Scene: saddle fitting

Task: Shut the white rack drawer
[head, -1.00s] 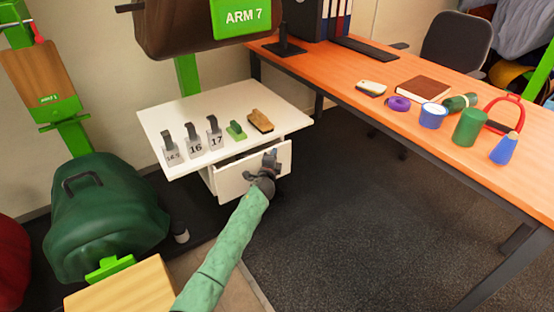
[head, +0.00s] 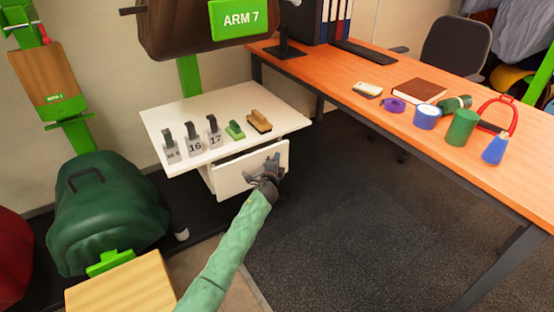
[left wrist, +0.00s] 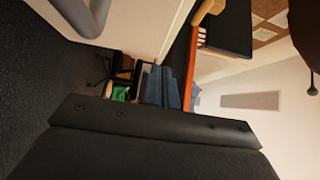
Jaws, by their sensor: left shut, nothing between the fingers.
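The white rack (head: 185,115) stands left of the desk, with a white drawer (head: 238,168) under its top. The drawer stands partly open, its front jutting out past the rack body. My left gripper (head: 271,168) is shut and empty, in front of the right part of the drawer front. It overlaps the front there, and I cannot tell whether it touches. The left wrist view shows a white panel (left wrist: 150,25) with a grey bar, likely the drawer front and handle, close by. The drawer's inside is hidden. My right gripper is not in view.
Numbered holders (head: 194,142), a green block (head: 235,130) and a brush (head: 259,121) sit on the rack top. An orange desk (head: 340,75) with several items stands to the right. A dark green saddle cover (head: 105,215) is at left. Dark floor right of the drawer is clear.

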